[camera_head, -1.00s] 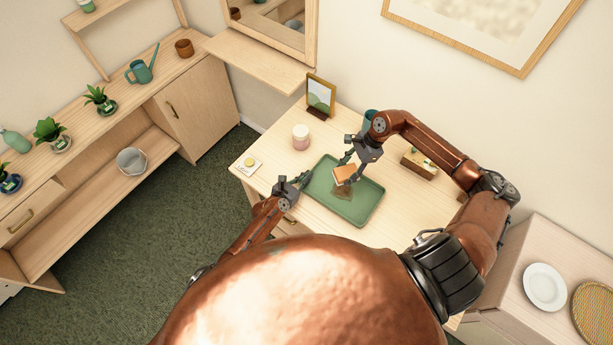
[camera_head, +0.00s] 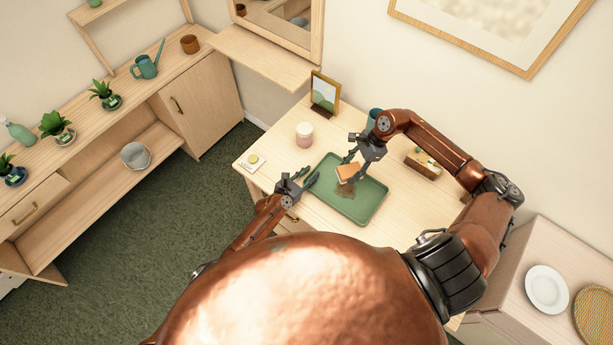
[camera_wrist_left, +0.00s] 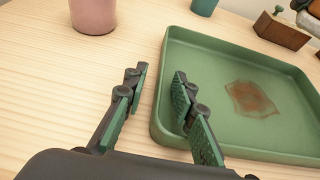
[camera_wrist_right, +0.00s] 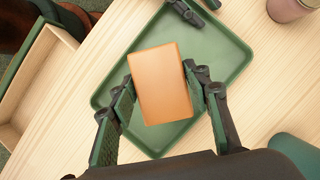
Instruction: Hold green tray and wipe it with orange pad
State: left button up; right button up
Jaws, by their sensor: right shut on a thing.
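The green tray (camera_head: 369,209) lies flat on the light wooden desk, with a brown stain (camera_wrist_left: 252,98) on its floor. My left gripper (camera_head: 312,180) is at the tray's left edge. In the left wrist view its fingers (camera_wrist_left: 158,95) are apart, one outside the tray's wall and one on the tray side. Whether they touch the rim cannot be told. My right gripper (camera_head: 347,167) is shut on the orange pad (camera_wrist_right: 160,84), over the tray beside the stain. In the head view the pad (camera_head: 346,172) shows a darker underside. Contact with the tray floor is unclear.
A pink cup (camera_head: 304,135) and a picture frame (camera_head: 324,94) stand behind the tray. A teal cup (camera_head: 373,118) and a wooden box (camera_head: 423,163) are close to my right arm.

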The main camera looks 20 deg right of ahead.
pick_arm(q)
jog(key=shift+s+a, duration=0.1)
jog(key=shift+s+a+r, duration=0.15)
jog(key=shift+s+a, duration=0.15)
jog(key=shift+a, duration=0.05)
jog(key=v, duration=1)
jog(key=shift+a+r, duration=0.25)
jog(key=shift+a, duration=0.1)
